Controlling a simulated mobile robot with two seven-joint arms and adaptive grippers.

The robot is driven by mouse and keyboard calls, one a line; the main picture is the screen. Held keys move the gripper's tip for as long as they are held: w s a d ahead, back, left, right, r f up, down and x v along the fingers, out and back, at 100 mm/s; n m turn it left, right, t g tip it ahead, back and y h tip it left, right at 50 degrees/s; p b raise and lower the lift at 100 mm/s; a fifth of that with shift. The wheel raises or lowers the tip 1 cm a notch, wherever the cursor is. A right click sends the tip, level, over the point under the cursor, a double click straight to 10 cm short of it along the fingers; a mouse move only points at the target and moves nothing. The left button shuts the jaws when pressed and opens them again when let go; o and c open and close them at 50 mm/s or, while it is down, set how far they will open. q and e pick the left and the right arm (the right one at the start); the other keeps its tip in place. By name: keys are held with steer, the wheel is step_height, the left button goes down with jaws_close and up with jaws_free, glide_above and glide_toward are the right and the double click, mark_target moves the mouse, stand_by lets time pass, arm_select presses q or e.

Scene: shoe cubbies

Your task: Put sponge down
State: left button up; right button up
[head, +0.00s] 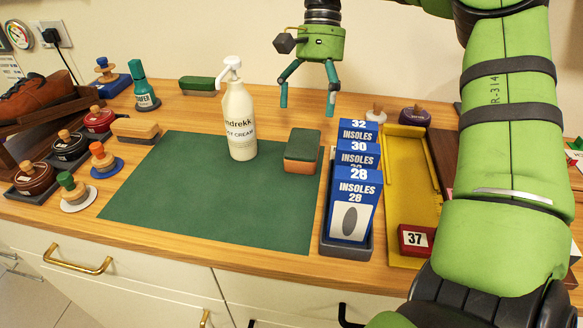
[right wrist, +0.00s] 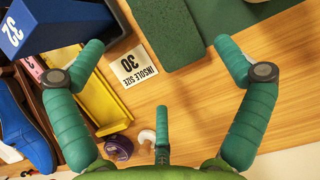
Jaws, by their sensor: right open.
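A block-shaped sponge (head: 302,147) with a dark green top and orange-brown lower part rests on the right part of the green mat (head: 215,225). In the right wrist view the sponge (right wrist: 168,30) shows as a green block at the top. My right gripper (head: 308,102) is open and empty, above and behind the sponge, apart from it. Its spread fingers (right wrist: 160,46) also show in the right wrist view. My left gripper is in neither view.
A white pump bottle (head: 239,120) stands on the mat left of the sponge. Blue insole boxes (head: 352,190) and a yellow tray (head: 407,165) stand to its right. Brushes and jars (head: 70,145) crowd the left side. The mat's front is clear.

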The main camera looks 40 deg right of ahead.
mark_target(310, 141)
steer(key=shift+a+f, duration=0.3)
steer(key=shift+f, duration=0.1)
steer(key=shift+x, duration=3.05)
steer(key=shift+f+b, duration=0.25)
steer(key=shift+b, duration=0.15)
steer(key=c, duration=0.6)
steer(key=shift+r, duration=0.1)
steer(key=shift+c, duration=0.5)
